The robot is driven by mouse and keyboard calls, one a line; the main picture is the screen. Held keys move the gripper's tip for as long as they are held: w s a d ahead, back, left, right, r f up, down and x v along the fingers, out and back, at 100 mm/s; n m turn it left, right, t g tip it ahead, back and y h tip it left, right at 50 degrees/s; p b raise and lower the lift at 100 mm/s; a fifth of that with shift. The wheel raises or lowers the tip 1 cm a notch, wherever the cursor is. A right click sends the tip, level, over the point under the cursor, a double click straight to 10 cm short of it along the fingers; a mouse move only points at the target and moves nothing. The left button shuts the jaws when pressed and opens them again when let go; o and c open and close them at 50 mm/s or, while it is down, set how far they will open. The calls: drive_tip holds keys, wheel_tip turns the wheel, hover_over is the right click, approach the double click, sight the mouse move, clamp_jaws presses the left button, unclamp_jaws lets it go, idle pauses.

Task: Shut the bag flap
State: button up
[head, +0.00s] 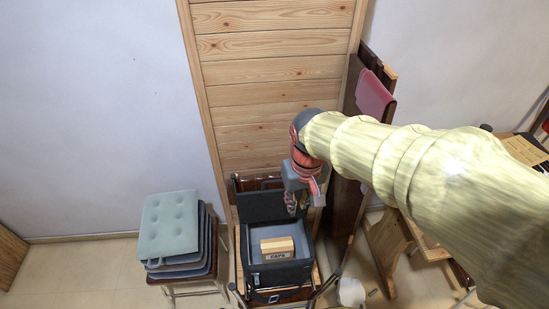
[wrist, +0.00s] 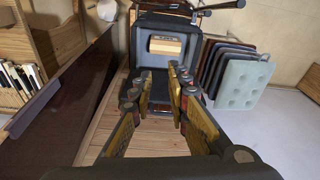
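A dark bag (head: 303,274) sits on a chair in the head view, with its top open. Its black flap (head: 262,207) stands raised at the back of the opening. A light wooden block (head: 277,248) with a dark label shows inside the bag. My gripper (head: 297,203) is at the right part of the flap, pointing down. In the wrist view my gripper (wrist: 156,85) has its fingers apart, with the dark flap (wrist: 154,82) showing between and beyond them. The bag (wrist: 147,22) lies beyond the fingers. I cannot tell whether a finger touches the flap.
A stool with stacked cushions (head: 168,226) stands left of the bag. A wood-panelled wall section (head: 270,75) is close behind. Dark boards and a red panel (head: 374,95) stand to the right. A wooden desk (head: 525,150) is at far right. The floor at left is clear.

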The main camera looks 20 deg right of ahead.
drive_tip(key=w+p, duration=0.2)
drive_tip(key=w, duration=0.1)
drive_tip(key=w+g+p, duration=0.1)
drive_tip(key=w+p, duration=0.1)
drive_tip(key=w, duration=0.2)
drive_tip(key=w+d+r+g+p, duration=0.1)
drive_tip(key=w+p, duration=0.1)
drive_tip(key=w, duration=0.1)
drive_tip(key=shift+w+p, duration=0.35)
drive_tip(key=shift+p, duration=0.05)
clamp_jaws()
drive_tip(key=w+d+f+m+p, duration=0.15)
drive_tip(key=w+p, duration=0.35)
drive_tip(key=w, duration=1.2)
drive_tip(key=s+a+f+p, duration=0.1)
drive_tip(key=s+f, duration=0.3)
drive_tip(key=f, duration=0.7)
drive_tip(key=shift+s+f+p, duration=0.2)
drive_tip(key=shift+p, duration=0.25)
drive_tip(key=shift+s+a, duration=0.1)
drive_tip(key=shift+s, duration=0.05)
